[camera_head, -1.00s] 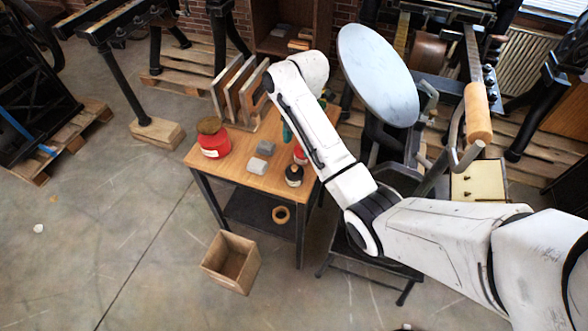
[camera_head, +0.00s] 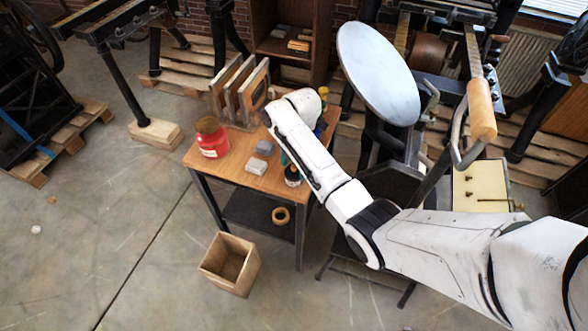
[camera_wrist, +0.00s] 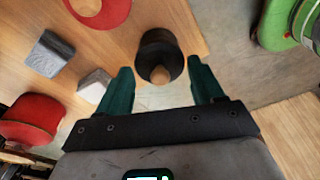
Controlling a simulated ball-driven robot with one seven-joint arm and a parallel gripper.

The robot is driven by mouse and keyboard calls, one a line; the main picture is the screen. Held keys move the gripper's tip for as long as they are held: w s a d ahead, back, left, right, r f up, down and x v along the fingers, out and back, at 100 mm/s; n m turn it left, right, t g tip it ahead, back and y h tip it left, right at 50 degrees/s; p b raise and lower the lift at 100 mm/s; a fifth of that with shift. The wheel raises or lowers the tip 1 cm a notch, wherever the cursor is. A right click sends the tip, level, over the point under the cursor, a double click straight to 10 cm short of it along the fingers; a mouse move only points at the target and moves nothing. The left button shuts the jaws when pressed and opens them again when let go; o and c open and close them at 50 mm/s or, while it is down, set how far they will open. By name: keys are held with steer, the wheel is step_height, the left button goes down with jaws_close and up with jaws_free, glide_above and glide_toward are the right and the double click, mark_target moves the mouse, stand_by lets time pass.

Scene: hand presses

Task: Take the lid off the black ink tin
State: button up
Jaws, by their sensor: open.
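The black ink tin (camera_head: 292,178) stands upright near the front right corner of the wooden table. In the wrist view the black tin (camera_wrist: 158,42) is seen from above, with a brown knob (camera_wrist: 159,75) on its black top. My gripper (camera_wrist: 160,66) is open, its two green fingers to either side of the tin's near part, with visible gaps and no clear contact. The height of the fingertips against the lid cannot be told. In the head view my arm hides most of the gripper (camera_head: 284,158).
A red tin (camera_head: 212,143) and grey blocks (camera_head: 257,166) share the table (camera_head: 228,173). A red round thing (camera_wrist: 104,14) lies near the black tin. Upright frames (camera_head: 240,92) stand behind. A wooden bin (camera_head: 230,263) is on the floor; a press (camera_head: 470,105) stands right.

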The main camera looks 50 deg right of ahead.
steer(key=shift+c, duration=0.5)
steer(key=shift+s+f, duration=0.1)
steer(key=shift+s, duration=0.05)
jaws_close()
